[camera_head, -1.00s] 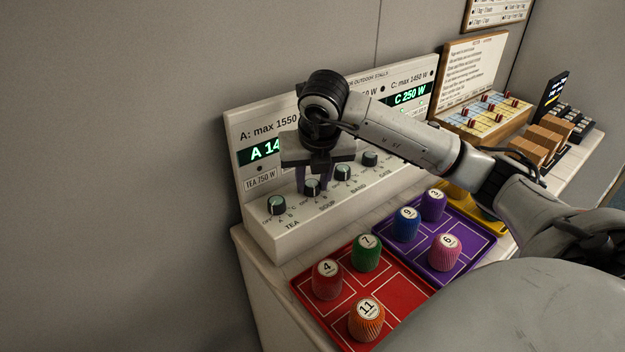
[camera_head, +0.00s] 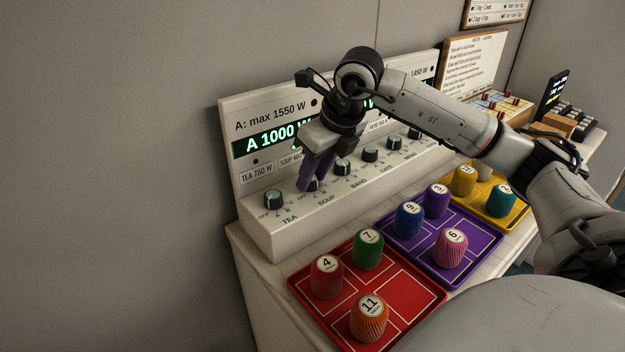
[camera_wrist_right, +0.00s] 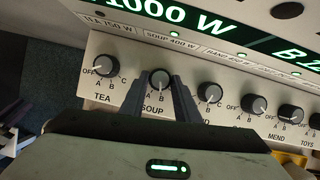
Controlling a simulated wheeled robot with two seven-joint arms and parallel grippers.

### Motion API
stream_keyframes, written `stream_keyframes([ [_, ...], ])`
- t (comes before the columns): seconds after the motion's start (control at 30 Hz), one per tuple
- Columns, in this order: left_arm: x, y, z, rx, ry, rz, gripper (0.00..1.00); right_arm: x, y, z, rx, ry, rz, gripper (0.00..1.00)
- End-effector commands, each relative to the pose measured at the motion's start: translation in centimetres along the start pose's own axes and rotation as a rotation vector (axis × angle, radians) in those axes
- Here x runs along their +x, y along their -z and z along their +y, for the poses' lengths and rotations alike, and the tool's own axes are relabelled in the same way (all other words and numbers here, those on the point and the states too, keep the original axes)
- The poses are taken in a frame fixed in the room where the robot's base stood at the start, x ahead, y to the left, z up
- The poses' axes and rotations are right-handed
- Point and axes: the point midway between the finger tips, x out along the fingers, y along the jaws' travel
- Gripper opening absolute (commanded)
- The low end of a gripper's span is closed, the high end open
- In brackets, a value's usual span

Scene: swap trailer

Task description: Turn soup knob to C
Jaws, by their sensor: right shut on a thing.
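The soup knob (camera_wrist_right: 159,80) is a small round dark knob with a pale face, second from the left on the white panel, above the label SOUP. My right gripper (camera_wrist_right: 160,84) is shut on it, one finger on each side. In the head view the right gripper (camera_head: 312,182) comes down onto the knob and hides most of it. The C mark of this knob is hidden by a finger. The green display (camera_head: 275,137) reads A 1000 W.
The tea knob (camera_head: 274,200) is left of the gripper, and the band knob (camera_head: 342,167) is close on its right. A red tray (camera_head: 400,318), a purple tray (camera_head: 478,262) and a yellow tray (camera_head: 517,219) with numbered spools lie in front of the panel.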

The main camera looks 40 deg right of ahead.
Motion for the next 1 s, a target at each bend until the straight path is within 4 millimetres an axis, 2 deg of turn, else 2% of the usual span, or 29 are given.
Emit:
stream_keyframes([
  [0.6, -0.6, 0.7, -0.1, -0.005, 0.004, 0.005, 0.31, -0.2, -0.3, -0.7, -0.515, -0.214, -0.002, 0.06],
  [1.0, -1.2, 0.6, -0.6, -0.013, 0.013, -0.002, 0.31, -0.1, -0.4, -0.8, -0.713, -0.294, -0.001, 0.06],
])
